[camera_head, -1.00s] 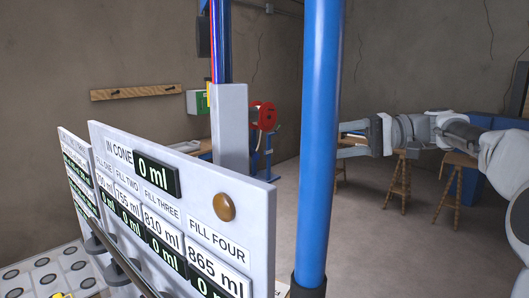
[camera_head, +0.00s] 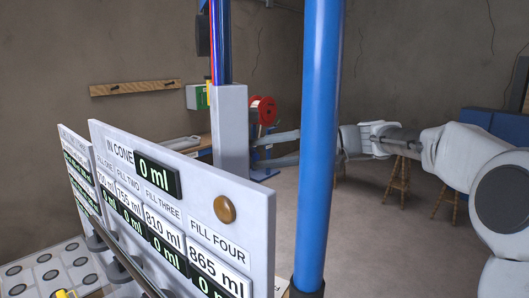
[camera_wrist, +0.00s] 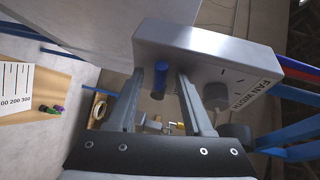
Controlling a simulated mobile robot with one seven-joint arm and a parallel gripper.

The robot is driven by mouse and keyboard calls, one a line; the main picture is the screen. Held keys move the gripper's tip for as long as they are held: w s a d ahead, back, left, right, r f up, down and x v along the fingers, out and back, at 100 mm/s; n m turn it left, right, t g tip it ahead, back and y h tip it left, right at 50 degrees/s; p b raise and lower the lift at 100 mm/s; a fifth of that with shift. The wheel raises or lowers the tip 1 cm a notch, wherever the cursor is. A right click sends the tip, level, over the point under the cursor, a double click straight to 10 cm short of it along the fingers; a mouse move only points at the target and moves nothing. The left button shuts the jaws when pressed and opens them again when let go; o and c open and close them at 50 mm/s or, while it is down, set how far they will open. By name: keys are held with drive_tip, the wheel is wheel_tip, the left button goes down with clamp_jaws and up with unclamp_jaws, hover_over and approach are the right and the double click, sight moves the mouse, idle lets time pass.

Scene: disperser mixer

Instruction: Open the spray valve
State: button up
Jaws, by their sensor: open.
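In the wrist view, a grey control box (camera_wrist: 205,47) carries a short blue cylindrical knob (camera_wrist: 160,78) and a grey round knob (camera_wrist: 215,95) near the lettering "FAN WIDTH". No label naming the spray valve is readable, so I cannot tell for certain which part it is. My gripper (camera_wrist: 161,76) is open, and the blue knob appears between its fingertips; contact cannot be told. In the head view, the box seems to be the tall grey block (camera_head: 230,130) below the hoses. My gripper (camera_head: 257,152) points left towards it, partly behind the blue pole.
A blue pole (camera_head: 319,140) stands in front of my arm. A white display board (camera_head: 180,215) with ml readouts fills the lower left. Beyond are a red reel (camera_head: 263,111) and wooden stools (camera_head: 398,183).

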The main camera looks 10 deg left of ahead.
drive_tip(key=shift+c, duration=0.2)
clamp_jaws()
drive_tip(key=shift+f+b, duration=0.2)
drive_tip(key=shift+b, duration=0.3)
drive_tip(key=w+a+f+n+g+y+b, duration=0.1)
drive_tip(key=w+f+n+g+y+b, duration=0.1)
drive_tip(key=n+b, duration=0.7)
drive_tip(key=w+a+f+n+g+y+b, duration=0.1)
drive_tip(key=w+f+n+g+y+b, duration=0.1)
drive_tip(key=n+b, duration=0.8)
drive_tip(key=shift+f+n+g+y+b, duration=0.3)
drive_tip(key=shift+f+g+y+b, duration=0.35)
drive_tip(key=shift+b, duration=0.85)
drive_tip(key=shift+a+r, duration=0.1)
drive_tip(key=shift+r, duration=0.05)
